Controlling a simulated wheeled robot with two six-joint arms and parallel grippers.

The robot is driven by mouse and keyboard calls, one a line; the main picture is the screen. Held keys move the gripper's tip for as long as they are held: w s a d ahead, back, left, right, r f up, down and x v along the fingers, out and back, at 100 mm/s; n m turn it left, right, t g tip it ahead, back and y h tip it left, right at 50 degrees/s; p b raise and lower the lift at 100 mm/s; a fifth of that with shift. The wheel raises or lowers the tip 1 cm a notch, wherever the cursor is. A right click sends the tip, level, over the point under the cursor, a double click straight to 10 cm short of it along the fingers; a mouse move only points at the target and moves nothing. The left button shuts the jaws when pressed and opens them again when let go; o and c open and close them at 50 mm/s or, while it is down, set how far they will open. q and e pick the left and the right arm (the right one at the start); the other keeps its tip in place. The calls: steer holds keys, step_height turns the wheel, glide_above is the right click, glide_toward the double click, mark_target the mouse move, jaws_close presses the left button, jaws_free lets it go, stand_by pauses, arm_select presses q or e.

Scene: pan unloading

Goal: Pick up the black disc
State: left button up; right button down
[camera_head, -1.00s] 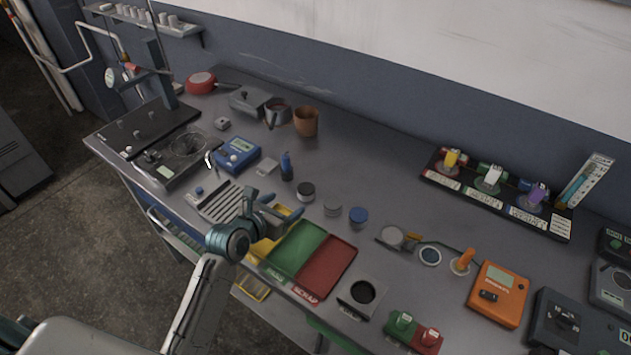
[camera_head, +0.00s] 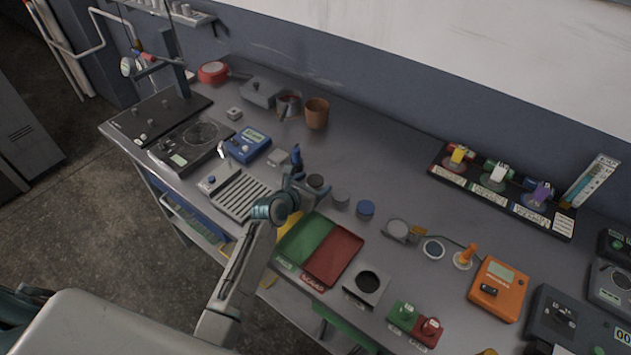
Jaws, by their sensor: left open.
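The black disc (camera_head: 316,181) sits on the grey workbench, left of a grey disc (camera_head: 341,198) and a blue disc (camera_head: 365,209). The three stand in a slanting row. My left gripper (camera_head: 306,190) is open, close beside the black disc on its near left side. The gripper partly overlaps the disc in the picture, and I cannot tell whether they touch. My right gripper is not in view.
Green (camera_head: 304,240) and red (camera_head: 334,254) trays lie just in front of the discs. A blue bottle (camera_head: 296,156) stands behind the gripper. A slotted rack (camera_head: 242,194) is to the left. The bench behind the discs is clear.

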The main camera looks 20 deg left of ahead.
arm_select(q)
steer(key=c, duration=1.1)
steer(key=shift+r, duration=0.1)
steer(key=shift+c, duration=0.2)
